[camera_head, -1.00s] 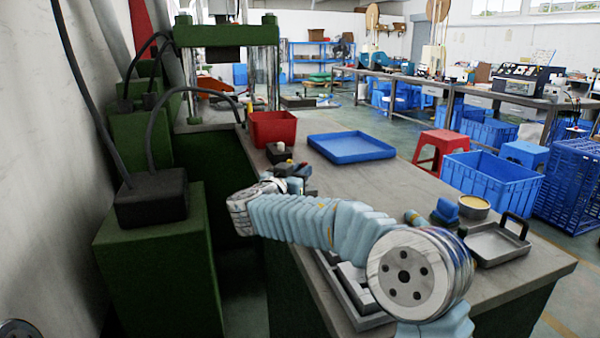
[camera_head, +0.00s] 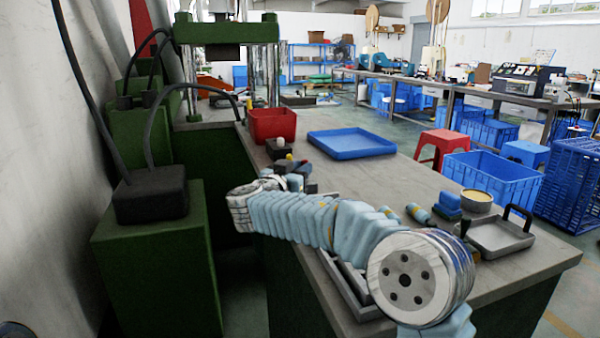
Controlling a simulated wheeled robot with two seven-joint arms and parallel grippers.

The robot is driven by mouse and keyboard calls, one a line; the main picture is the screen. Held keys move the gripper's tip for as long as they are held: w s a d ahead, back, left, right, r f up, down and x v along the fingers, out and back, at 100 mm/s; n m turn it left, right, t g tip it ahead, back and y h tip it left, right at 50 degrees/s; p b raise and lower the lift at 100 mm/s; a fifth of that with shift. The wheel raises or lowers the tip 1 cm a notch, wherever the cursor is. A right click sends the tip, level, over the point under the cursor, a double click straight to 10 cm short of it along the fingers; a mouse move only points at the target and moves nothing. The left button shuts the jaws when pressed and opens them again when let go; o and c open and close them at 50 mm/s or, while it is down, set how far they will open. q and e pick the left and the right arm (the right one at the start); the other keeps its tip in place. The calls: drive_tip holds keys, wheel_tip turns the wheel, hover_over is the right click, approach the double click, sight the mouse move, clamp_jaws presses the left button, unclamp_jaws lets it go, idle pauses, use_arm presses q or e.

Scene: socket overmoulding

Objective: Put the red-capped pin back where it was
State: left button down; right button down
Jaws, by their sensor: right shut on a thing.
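My right arm reaches across the near end of the bench, and its gripper (camera_head: 297,172) is beside a small dark block (camera_head: 278,150) with a pale rounded top. The dark gripper fingers are small and partly hidden by my wrist. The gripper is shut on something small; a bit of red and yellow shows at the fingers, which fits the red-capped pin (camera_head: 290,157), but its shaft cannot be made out. It is close to the dark block; whether they touch cannot be told. My left gripper is not in view.
A red bin (camera_head: 272,126) stands just behind the dark block. A blue tray (camera_head: 352,146) lies to its right. A grey tray with a black handle (camera_head: 500,236), a round tin (camera_head: 476,201) and a blue block (camera_head: 447,204) are at the right.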

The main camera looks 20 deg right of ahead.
drive_tip(key=c, duration=1.1)
unclamp_jaws()
drive_tip(key=shift+r+p, duration=0.2)
drive_tip(key=shift+p, duration=0.2)
drive_tip(key=r+p, duration=0.1)
drive_tip(key=p, duration=0.1)
drive_tip(key=shift+r+p, duration=0.3)
drive_tip(key=shift+p, duration=0.05)
drive_tip(key=shift+s+a+f+b, duration=0.65)
drive_tip(key=shift+s+a+b, duration=0.15)
drive_tip(key=shift+b, duration=0.15)
drive_tip(key=b+v, duration=0.2)
drive_tip(key=v, duration=0.7)
drive_tip(key=shift+s+a+r, duration=0.2)
drive_tip(key=shift+s+a, duration=0.05)
drive_tip(key=shift+s, duration=0.05)
